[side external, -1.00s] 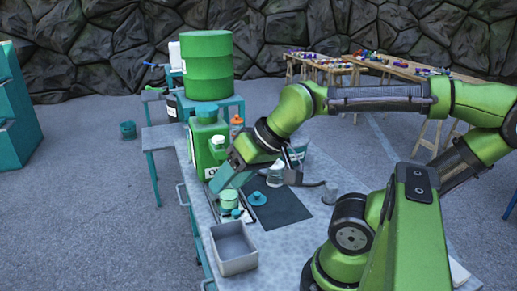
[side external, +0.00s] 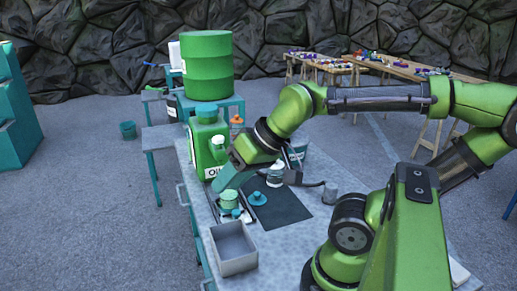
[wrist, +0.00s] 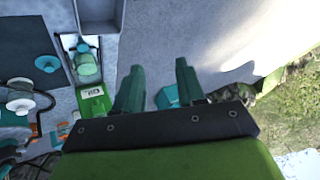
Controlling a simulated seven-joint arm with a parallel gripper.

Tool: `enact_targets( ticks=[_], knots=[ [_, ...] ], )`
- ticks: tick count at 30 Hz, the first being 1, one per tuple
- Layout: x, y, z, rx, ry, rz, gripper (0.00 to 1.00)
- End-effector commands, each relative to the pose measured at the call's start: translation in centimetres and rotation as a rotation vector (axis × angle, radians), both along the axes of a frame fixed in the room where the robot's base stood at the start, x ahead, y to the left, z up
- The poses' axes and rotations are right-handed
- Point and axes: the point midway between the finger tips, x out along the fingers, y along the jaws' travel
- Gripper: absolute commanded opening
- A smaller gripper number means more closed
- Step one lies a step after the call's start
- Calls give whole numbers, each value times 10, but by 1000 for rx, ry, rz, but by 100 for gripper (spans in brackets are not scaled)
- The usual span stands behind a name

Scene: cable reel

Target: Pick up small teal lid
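A small round teal lid (side external: 258,198) with a raised knob lies on the dark mat (side external: 290,208) on the workbench. It also shows in the wrist view (wrist: 47,63), near the left edge and well away from my fingers. My gripper (wrist: 158,75) is open, with nothing between its two teal fingers. In the side view it is above the bench, left of the lid and close to the oil can; its fingertips are hard to make out. A pale green jar (side external: 229,200) stands in a small tray left of the lid, with another small teal piece (wrist: 82,47) beside it.
A green oil can (side external: 207,145) stands behind the jar. An open grey bin (side external: 233,248) sits at the bench's front left. A white-topped container (side external: 275,174) and a grey cup (side external: 330,193) stand around the mat. The mat's front right is clear.

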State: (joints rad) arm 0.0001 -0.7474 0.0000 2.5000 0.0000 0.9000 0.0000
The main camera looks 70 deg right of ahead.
Motion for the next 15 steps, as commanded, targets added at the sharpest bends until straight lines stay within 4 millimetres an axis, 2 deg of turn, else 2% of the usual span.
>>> enact_targets(
  ticks=[4, 8, 11, 15],
  knots=[
    [9, -9, -13, 24, 72, -33, 39],
    [35, -42, -25, 125, 202, -210, 39],
    [56, -83, -37, 273, 340, -534, 39],
    [73, -144, -57, 460, 495, -1098, 39]
  ],
)
